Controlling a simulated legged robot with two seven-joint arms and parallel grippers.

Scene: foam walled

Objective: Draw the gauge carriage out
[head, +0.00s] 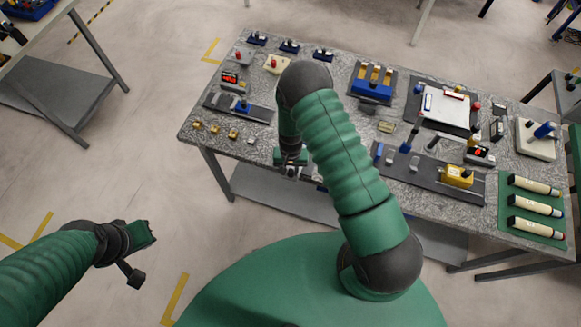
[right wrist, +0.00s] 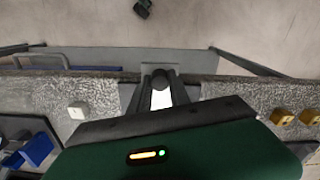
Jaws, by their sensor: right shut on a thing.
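My right gripper (head: 290,170) is at the front edge of the speckled bench (head: 265,117), pointing down. In the right wrist view its two dark fingers (right wrist: 162,92) are shut on a small part with a dark round end and a pale strip. This looks like part of the gauge carriage (right wrist: 163,77), but my gripper hides most of it.
Several small yellow blocks (head: 214,129) line the bench front left of my right gripper. A dark rail plate with a blue piece (head: 243,106) lies behind them. A longer rail with a yellow block (head: 457,176) lies to the right. Floor in front of the bench is clear.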

